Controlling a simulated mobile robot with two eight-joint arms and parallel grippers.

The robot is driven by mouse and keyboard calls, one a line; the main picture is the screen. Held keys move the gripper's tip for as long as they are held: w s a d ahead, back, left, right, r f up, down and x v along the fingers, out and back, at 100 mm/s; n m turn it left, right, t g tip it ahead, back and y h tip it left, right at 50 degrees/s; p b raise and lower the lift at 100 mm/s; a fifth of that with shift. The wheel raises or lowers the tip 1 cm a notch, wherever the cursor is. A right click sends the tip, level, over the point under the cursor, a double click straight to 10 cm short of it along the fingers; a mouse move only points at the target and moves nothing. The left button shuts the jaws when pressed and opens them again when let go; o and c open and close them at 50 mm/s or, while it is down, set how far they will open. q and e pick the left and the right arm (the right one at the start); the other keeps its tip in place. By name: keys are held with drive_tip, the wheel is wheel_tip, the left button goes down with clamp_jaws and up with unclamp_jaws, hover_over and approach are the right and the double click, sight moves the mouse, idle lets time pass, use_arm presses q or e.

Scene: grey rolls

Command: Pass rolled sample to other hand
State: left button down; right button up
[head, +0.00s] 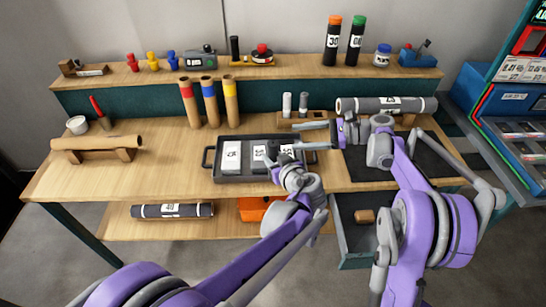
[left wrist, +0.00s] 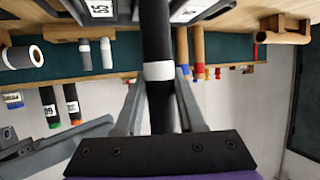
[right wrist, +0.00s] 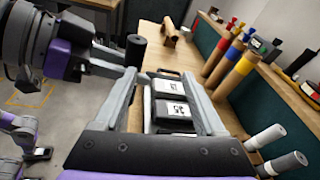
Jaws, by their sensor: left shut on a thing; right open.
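My left gripper (head: 284,158) is over the dark tray, shut on a black rolled sample with a white band. In the left wrist view the sample (left wrist: 155,35) runs between the two fingers; in the right wrist view its black end (right wrist: 135,50) sticks out of my left gripper (right wrist: 112,58). In the head view the sample is small and partly hidden by the gripper. My right gripper (head: 314,136) is open and empty, its fingers pointing left towards the sample and apart from it. In the right wrist view the sample lies beyond the left finger.
The tray (head: 226,179) holds labelled grey blocks (head: 232,155). A grey roll (head: 390,104) rests on a stand behind my right arm. Three brown tubes (head: 209,103) stand behind the tray, and two small cylinders (head: 287,104) stand in a wooden block.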

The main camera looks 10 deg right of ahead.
drive_tip(key=s+d+n+t+h, duration=0.3)
drive_tip(key=s+d+t+h, duration=0.35)
drive_tip(key=d+h, duration=0.45)
drive_tip(key=s+a+f+n+g+h, duration=0.1)
drive_tip(key=s+a+f+n, duration=0.2)
drive_tip(key=s, duration=0.5)
drive_tip(key=s+a+f+n+g+h, duration=0.1)
drive_tip(key=s+a+f+n+g, duration=0.1)
drive_tip(key=s+a+f+n, duration=0.2)
drive_tip(key=s+a+f+n+g+h, duration=0.2)
drive_tip(key=s+a+f+n, duration=0.2)
drive_tip(key=s+n, duration=0.4)
drive_tip(key=s, duration=0.6)
drive_tip(key=shift+s+a+f+n, duration=0.15)
drive_tip(key=shift+a+n, duration=0.15)
drive_tip(key=shift+a, duration=0.1)
